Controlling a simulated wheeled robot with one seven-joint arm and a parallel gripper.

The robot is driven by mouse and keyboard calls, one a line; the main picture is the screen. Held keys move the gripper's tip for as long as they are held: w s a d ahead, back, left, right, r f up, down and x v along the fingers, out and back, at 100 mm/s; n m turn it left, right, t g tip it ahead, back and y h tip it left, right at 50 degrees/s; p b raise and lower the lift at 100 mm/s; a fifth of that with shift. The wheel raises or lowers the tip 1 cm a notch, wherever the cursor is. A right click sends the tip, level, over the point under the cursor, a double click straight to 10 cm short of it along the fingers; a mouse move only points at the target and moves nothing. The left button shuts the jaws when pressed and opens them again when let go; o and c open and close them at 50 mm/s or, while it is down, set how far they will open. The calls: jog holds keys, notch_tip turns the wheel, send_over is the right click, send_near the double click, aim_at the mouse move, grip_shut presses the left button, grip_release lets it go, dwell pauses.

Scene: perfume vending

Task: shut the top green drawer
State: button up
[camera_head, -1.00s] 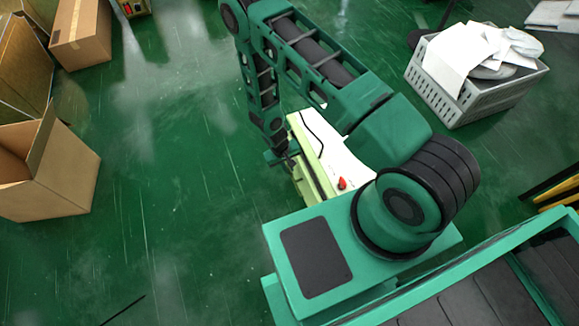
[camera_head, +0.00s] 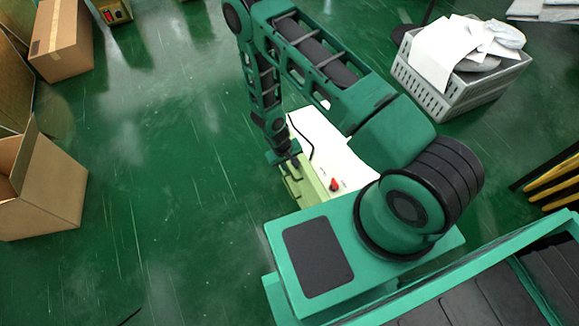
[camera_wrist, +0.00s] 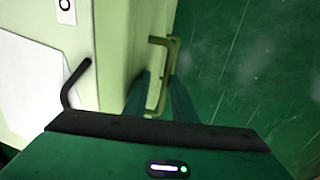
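A pale green cabinet (camera_head: 345,160) with a white top and a red knob stands partly behind my arm in the head view. Its pale green front (camera_wrist: 123,45) shows in the wrist view, with a bar handle (camera_wrist: 169,62). My gripper (camera_wrist: 159,76) is at this handle, with its two dark green fingers apart and the handle between them. I cannot tell whether the fingers touch it. In the head view, my gripper (camera_head: 286,160) is at the cabinet's left side. How far the top drawer stands out is hard to tell, as my arm and gripper hide part of it.
A grey crate (camera_head: 440,90) with white papers stands at the upper right. Open cardboard boxes (camera_head: 45,190) stand at the left. Yellow and black bars (camera_head: 555,180) lie at the right edge. The green floor left of the cabinet is clear.

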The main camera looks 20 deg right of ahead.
jog(key=shift+a, duration=0.15)
dwell(0.3)
jog(key=shift+a+r, duration=0.1)
jog(key=shift+r, duration=0.15)
notch_tip(320, 180, up, 10)
jog(key=a, duration=0.1)
jog(key=shift+a, duration=0.4)
